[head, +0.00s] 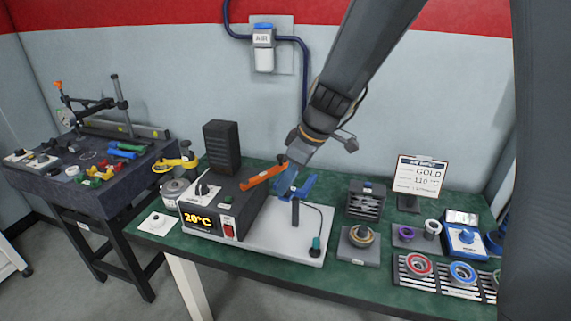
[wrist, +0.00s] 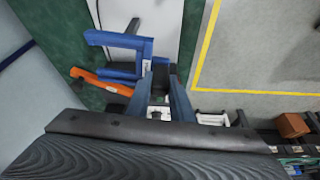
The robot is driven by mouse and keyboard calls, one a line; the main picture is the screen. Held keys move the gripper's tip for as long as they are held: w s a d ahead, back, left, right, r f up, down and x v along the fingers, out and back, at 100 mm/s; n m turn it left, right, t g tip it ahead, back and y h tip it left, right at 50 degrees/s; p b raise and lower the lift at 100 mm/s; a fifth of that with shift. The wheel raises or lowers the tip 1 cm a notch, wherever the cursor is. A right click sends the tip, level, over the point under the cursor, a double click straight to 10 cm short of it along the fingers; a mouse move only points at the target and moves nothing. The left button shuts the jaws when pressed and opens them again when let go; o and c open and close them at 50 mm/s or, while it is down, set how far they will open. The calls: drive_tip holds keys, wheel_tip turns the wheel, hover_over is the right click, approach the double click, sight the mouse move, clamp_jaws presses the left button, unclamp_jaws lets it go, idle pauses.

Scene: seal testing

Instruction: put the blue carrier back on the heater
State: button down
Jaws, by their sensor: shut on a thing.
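The blue carrier (head: 306,187) is a bracket-like piece above the white plate beside the heater. It shows in the wrist view as an angular blue frame (wrist: 122,42) running to my fingertips. My gripper (head: 290,180) is shut on its dark end; the fingers (wrist: 160,78) stand on either side of that end. The heater (head: 222,211) is a dark box reading 20 °C, to the left of my gripper. An orange piece (head: 262,177) lies over the heater's right part, close to my fingers, and shows in the wrist view (wrist: 98,80). Contact between carrier and plate cannot be told.
The white plate (head: 268,243) bears a dark post (head: 295,212) and a green-handled probe (head: 316,246) with a cable. A dark tower (head: 221,147) stands behind the heater. A finned block (head: 366,202) and a round-topped stand (head: 359,243) are to the right.

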sight(290, 189)
drive_tip(key=shift+w+f, duration=0.1)
drive_tip(key=shift+w, duration=0.35)
drive_tip(key=shift+f+b, duration=1.1)
drive_tip(key=shift+f, duration=0.9)
drive_tip(key=shift+s+d+b, duration=0.1)
drive_tip(key=shift+b, duration=0.25)
drive_tip(key=shift+f, duration=0.1)
drive_tip(key=shift+f+b, duration=5.5)
drive_tip(key=shift+b, duration=0.55)
drive_tip(key=shift+f+b, duration=0.55)
drive_tip(key=shift+b, duration=0.2)
drive_tip(key=c, duration=1.5)
unclamp_jaws()
